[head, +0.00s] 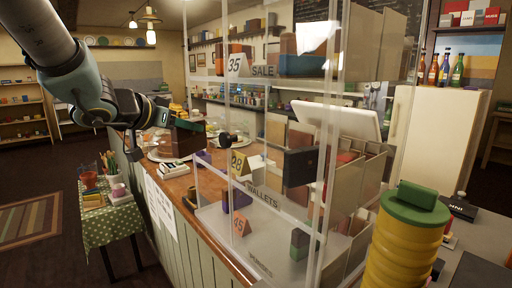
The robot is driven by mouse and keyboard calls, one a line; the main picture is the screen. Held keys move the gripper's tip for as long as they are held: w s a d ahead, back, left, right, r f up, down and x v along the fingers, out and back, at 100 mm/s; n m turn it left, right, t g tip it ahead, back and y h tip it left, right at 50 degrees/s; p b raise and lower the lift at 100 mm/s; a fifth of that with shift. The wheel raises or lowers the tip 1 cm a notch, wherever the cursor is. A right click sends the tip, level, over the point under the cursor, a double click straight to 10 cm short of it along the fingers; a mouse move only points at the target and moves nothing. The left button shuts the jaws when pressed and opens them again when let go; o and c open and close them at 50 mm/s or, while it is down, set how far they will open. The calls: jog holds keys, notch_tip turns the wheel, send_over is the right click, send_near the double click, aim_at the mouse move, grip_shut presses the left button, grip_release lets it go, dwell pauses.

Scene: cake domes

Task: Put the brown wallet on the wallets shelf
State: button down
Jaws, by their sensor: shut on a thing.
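My gripper (174,124) is at the left of the clear display stand, over the wooden counter. It is shut on a dark brown wallet (188,140), which hangs tilted beside the stand's left side, apart from it. The fingertips are small and partly hidden. The wallets shelf (262,196) is the clear middle tier, labelled "WALLETS". On it are a yellow "28" card (240,164) and a dark upright wallet (300,166).
The upper "SALE" shelf (263,71) and clear posts surround the middle tier. Purple items and a "45" card (241,224) are lower. A black knob (225,138) and plates of food are near my gripper. A yellow ribbed container (403,245) stands front right.

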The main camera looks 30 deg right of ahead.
jog(key=d+f, duration=0.1)
jog(key=d, duration=0.4)
jog(key=w+d+f+p, duration=0.1)
jog(key=d, duration=0.5)
jog(key=d+f+p, duration=0.1)
jog(key=d, duration=0.5)
jog(key=shift+w+d, duration=0.1)
jog(key=shift+w, duration=0.25)
jog(key=shift+f, duration=0.3)
jog(key=shift+f, duration=0.15)
jog(key=c, duration=0.6)
grip_release()
